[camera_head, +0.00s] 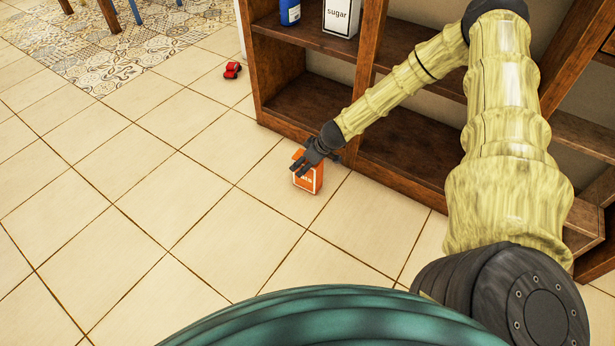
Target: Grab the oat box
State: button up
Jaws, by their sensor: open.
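An orange box (311,182) with a white label stands upright on the tiled floor, in front of the wooden shelving. The lettering on its label is partly covered and hard to read. My gripper (301,168) is open at the top of the box, with its dark fingers overlapping the upper part of it. I cannot tell from this view whether the fingers are around the box or only in front of it and above it.
Wooden shelving (405,147) stands behind the box. A white sugar box (341,17) and a blue container (290,12) are on an upper shelf. A small red toy car (233,70) lies on the floor.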

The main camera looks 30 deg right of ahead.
jog(key=shift+w+a+f, duration=0.1)
jog(key=shift+w+f, duration=0.2)
jog(key=shift+f, duration=0.25)
jog(key=c, duration=1.4)
